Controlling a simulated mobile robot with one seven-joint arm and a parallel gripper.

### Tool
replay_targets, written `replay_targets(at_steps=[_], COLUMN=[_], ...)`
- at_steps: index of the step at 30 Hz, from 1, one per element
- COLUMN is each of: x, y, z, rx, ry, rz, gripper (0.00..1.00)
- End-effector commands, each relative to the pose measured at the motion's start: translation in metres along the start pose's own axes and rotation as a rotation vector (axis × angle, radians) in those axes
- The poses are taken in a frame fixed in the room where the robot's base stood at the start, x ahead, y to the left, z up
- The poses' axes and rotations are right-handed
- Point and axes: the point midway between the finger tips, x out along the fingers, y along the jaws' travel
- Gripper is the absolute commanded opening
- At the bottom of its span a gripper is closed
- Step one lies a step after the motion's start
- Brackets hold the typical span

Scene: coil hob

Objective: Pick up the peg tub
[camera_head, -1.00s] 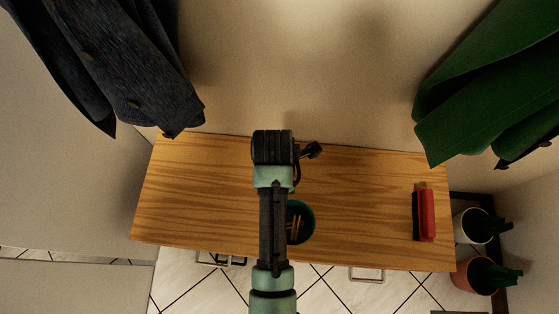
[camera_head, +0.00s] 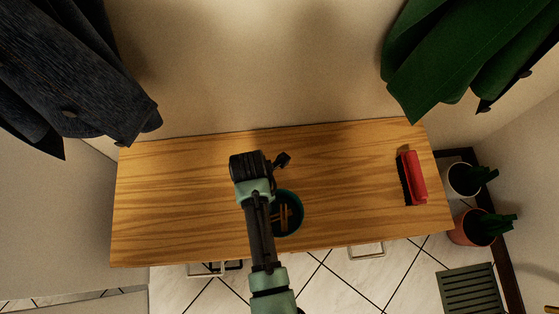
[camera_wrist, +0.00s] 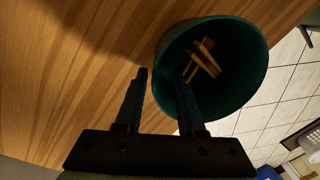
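The peg tub (camera_head: 289,213) is a round dark teal tub standing on the wooden bench top, with a few light wooden pegs inside. My arm covers its left side in the head view. In the wrist view the tub (camera_wrist: 255,72) is at the upper right, its mouth towards the camera and the pegs (camera_wrist: 202,58) visible inside. My gripper (camera_wrist: 162,78) is open. One finger is outside the tub on its left, over the wood. The other finger overlaps the tub's near left part, so the rim lies between the fingers in the picture. I cannot tell whether either finger touches it.
The wooden bench (camera_head: 340,170) is mostly clear. A red brush (camera_head: 413,178) lies at its right end. Two potted plants (camera_head: 464,180) stand beyond that end. A dark coat (camera_head: 75,75) and a green coat (camera_head: 455,50) hang above. A slatted grey-green item (camera_head: 470,288) is at lower right.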

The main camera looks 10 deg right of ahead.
Motion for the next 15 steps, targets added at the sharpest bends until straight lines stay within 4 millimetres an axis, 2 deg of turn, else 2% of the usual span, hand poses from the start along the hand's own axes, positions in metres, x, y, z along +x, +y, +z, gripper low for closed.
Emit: replay_targets(at_steps=[1, 2, 9, 15], x=[0.0103, 0.0125, 0.0127, 0.0126], y=[-0.0002, -0.0003, 0.0000, 0.0000], z=[-0.0001, -0.0002, -0.0002, -0.0002], rx=[0.000, 0.000, 0.000, 0.000], ry=[0.001, 0.001, 0.000, 0.000], rz=[-0.001, -0.001, 0.001, 0.001], gripper=[0.38, 0.38, 0.38, 0.02])
